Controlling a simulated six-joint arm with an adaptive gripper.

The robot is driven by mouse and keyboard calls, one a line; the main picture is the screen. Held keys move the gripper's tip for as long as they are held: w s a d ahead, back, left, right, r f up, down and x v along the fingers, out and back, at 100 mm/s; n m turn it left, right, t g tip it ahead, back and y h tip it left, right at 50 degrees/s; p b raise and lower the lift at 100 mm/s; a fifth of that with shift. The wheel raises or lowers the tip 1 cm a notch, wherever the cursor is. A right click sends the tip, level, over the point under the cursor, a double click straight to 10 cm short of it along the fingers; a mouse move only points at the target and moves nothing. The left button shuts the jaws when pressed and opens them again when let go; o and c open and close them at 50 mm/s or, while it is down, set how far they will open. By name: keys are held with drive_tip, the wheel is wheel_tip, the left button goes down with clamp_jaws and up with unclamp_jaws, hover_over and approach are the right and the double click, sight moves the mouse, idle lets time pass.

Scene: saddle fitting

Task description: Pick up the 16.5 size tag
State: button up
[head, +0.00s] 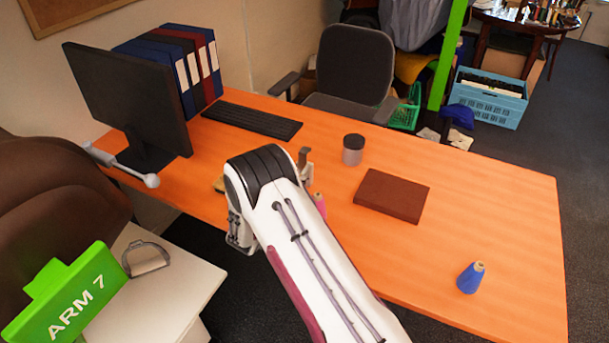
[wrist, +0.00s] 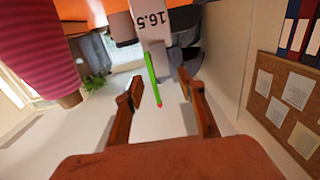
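The white 16.5 size tag (wrist: 152,22) shows at the top of the wrist view, its black number upside down. It stands out from the orange table edge there. My gripper (wrist: 161,86) is open, with its two brown fingers apart and nothing between them. The tag lies beyond the fingertips, apart from them. In the head view I cannot make out the tag; my white arm covers that part of the table, and most of the gripper is hidden too.
A pink thread cone (head: 319,204) stands close beside my arm and fills the left of the wrist view (wrist: 38,45). A grey jar with a dark lid (head: 353,149), a brown box (head: 391,195) and a blue cone (head: 470,278) stand on the orange table (head: 500,210). A monitor (head: 128,100) is at left.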

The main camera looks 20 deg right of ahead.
sight(302, 154)
drive_tip(key=shift+w+d, duration=0.1)
drive_tip(key=shift+x, duration=0.9)
drive_tip(key=shift+w+d, duration=0.1)
drive_tip(key=shift+w, duration=0.1)
drive_tip(key=shift+w+d+r, duration=0.1)
drive_tip(key=shift+r+x, duration=0.2)
drive_tip(key=shift+x, duration=0.75)
drive_tip(key=shift+r+x, duration=0.2)
drive_tip(key=shift+x, duration=0.7)
drive_tip(key=shift+w+d, duration=0.4)
drive_tip(key=shift+w, duration=0.2)
drive_tip(key=shift+c, duration=0.4)
clamp_jaws()
